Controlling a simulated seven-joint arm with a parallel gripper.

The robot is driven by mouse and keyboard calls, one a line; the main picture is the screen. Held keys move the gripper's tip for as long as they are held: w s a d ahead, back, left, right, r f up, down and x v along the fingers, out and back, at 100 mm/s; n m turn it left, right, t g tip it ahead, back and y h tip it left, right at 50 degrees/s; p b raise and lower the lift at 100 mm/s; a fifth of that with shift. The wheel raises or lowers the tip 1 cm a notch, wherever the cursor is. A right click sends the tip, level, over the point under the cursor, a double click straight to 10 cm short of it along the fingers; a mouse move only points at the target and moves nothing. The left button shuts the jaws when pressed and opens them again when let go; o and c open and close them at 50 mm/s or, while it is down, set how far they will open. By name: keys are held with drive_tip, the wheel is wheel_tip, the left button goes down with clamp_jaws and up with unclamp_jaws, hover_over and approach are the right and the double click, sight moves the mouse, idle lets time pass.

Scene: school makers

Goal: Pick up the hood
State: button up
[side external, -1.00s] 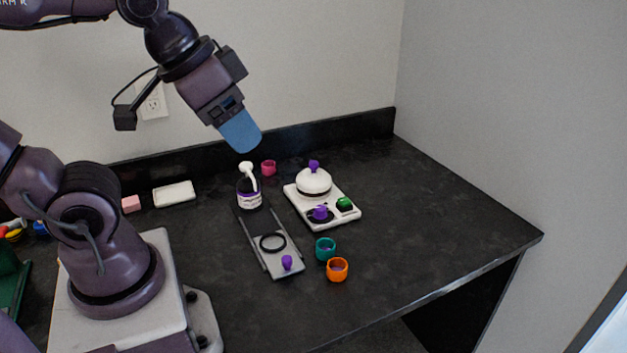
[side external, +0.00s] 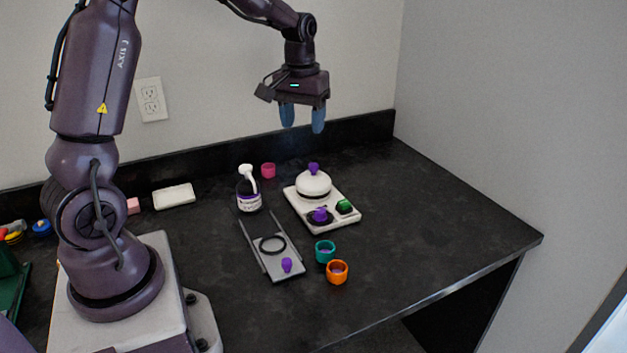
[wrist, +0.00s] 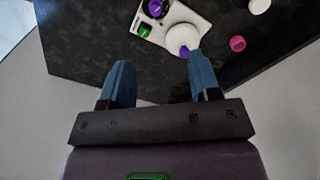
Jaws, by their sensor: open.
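The hood appears to be the white dome (side external: 313,183) with a purple knob on top. It sits at the back of a white tray (side external: 336,221) on the black table. In the wrist view the dome (wrist: 182,39) shows near the top, just beyond the right finger. My gripper (side external: 302,128) is open and empty, pointing down, well above the table's back edge and behind the tray. In the wrist view the gripper (wrist: 160,75) shows two blue fingers spread apart, with nothing between them.
On the tray are a purple-knobbed piece (side external: 320,215) and a green block (side external: 345,206). To the left stand a pump bottle (side external: 249,194) and a grey slide with a ring (side external: 285,270). Teal (side external: 325,251), orange (side external: 337,271) and pink (side external: 268,170) cups stand around. The table's right side is clear.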

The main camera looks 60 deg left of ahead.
sight(313, 164)
drive_tip(key=w+a+f+n, duration=0.6)
drive_tip(key=w+a+n, duration=0.15)
drive_tip(key=a, duration=0.45)
drive_tip(key=f, duration=1.2)
drive_tip(key=shift+w+d+f, duration=0.15)
drive_tip(key=shift+d+f, duration=0.15)
drive_tip(key=shift+d, duration=0.05)
drive_tip(key=c, duration=1.1)
drive_tip(key=shift+o, duration=0.2)
drive_tip(key=shift+r, duration=0.1)
